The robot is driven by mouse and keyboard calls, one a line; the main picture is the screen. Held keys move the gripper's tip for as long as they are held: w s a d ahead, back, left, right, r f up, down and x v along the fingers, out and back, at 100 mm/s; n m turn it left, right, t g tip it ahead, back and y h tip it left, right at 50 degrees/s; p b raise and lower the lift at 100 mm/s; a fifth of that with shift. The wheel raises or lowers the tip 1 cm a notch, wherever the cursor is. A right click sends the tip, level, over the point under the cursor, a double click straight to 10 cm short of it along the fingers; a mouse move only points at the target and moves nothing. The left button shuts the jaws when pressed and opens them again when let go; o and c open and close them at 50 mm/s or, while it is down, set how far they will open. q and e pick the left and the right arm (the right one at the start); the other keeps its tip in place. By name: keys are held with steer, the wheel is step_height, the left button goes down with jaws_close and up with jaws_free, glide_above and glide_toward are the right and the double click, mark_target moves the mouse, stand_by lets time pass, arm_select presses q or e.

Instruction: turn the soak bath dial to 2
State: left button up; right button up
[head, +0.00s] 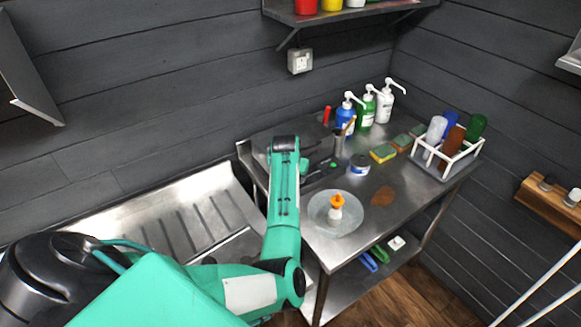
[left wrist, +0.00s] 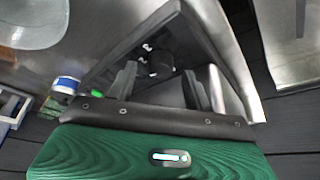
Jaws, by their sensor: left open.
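The soak bath (left wrist: 228,50) is a metal box with a dark front panel on the steel table. Its black dial (left wrist: 160,64), with small white marks beside it, shows in the left wrist view. My left gripper (left wrist: 160,78) is open, its two dark fingers either side of the dial in that picture. I cannot tell whether they touch it. A green light (left wrist: 97,93) shows near the panel; it also shows in the head view (head: 333,165). In the head view my left arm covers much of the bath and hides the dial. My right gripper is out of view.
A blue-and-white tin (head: 358,165), metal cup (head: 339,142), pump bottles (head: 367,110), sponges (head: 383,153) and bottle rack (head: 447,165) stand right and behind.

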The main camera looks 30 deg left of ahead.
arm_select(q)
steer(key=b+v, duration=0.3)
steer(key=v, duration=0.9)
steer(key=shift+s+r, duration=0.15)
steer(key=shift+r, duration=0.15)
steer(key=shift+d, duration=0.1)
